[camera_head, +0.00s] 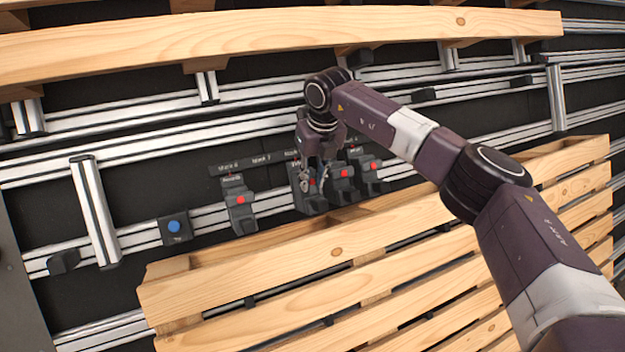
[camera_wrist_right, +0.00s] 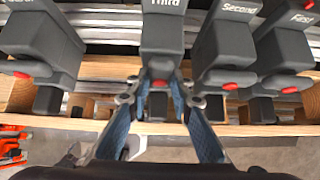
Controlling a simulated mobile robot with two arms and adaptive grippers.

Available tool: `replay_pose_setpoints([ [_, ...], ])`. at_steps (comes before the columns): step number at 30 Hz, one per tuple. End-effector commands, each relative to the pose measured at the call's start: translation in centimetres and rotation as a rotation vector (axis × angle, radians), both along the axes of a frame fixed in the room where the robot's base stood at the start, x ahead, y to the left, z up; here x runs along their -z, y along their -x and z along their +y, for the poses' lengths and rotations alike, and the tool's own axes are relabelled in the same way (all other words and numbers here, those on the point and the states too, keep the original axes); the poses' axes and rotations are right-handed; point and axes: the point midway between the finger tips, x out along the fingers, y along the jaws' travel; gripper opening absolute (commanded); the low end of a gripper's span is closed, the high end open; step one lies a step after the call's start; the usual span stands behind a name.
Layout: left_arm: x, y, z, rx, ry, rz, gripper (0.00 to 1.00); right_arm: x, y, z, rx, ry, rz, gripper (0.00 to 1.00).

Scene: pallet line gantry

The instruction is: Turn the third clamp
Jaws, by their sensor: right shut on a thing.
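The third clamp (camera_wrist_right: 162,38) is a dark grey block with a white "Third" label, in the middle of the right wrist view. Its red part (camera_wrist_right: 159,84) sits between my right gripper's (camera_wrist_right: 160,101) fingertips, which are shut on the clamp's lower end. In the head view my right gripper (camera_head: 316,182) reaches down onto the third clamp (camera_head: 303,200) and partly hides it. The second clamp (camera_wrist_right: 226,45) and first clamp (camera_wrist_right: 285,45) stand to its right, and another clamp (camera_wrist_right: 40,35) to its left. My left gripper is not in view.
A box with a blue button (camera_head: 174,228) is on the rail left of the clamps. A wooden pallet (camera_head: 330,250) lies just below the clamps, and a wooden beam (camera_head: 250,32) crosses above. Metal rails (camera_head: 120,110) run behind. Neighbouring clamps stand close on both sides.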

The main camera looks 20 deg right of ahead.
Motion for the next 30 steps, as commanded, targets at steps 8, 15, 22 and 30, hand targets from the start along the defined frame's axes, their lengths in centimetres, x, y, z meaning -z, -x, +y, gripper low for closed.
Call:
replay_pose_setpoints([
  [8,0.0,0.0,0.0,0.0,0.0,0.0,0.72,0.3,0.2,0.0,-0.003,0.005,0.008,0.0],
  [15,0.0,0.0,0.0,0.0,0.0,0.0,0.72,0.2,0.1,0.0,-0.002,0.003,0.005,0.28],
  [22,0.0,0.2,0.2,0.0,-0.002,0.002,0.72,-0.6,0.2,0.0,-0.002,0.002,0.001,0.28],
  [30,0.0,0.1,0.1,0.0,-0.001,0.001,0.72,-5.4,1.6,-0.1,-0.002,0.0,-0.002,0.28],
])
